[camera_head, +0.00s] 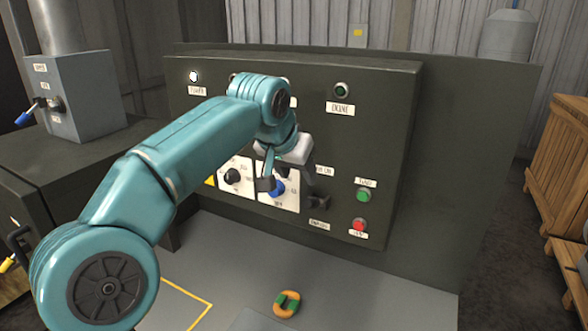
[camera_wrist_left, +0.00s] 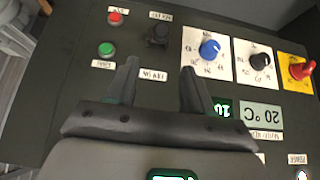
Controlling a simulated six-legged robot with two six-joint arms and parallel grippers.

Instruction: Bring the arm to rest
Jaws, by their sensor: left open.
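My left arm reaches in from the left in the head view, and its left gripper (camera_head: 289,182) is in front of the dark control panel (camera_head: 385,110). In the left wrist view the two fingers of the left gripper (camera_wrist_left: 158,85) stand apart with nothing between them. The blue knob (camera_head: 277,188) appears just behind the fingers in the head view. In the wrist view the blue knob (camera_wrist_left: 210,48) is beyond the fingertips and clear of them. My right gripper is in neither view.
The panel also carries a black knob (camera_head: 232,176), a green button (camera_head: 363,195), a red button (camera_head: 358,224) and a red switch (camera_wrist_left: 302,70). An orange and green object (camera_head: 287,303) lies on the grey bench (camera_head: 380,285). A lever box (camera_head: 80,95) stands left; wooden crates (camera_head: 560,160) stand right.

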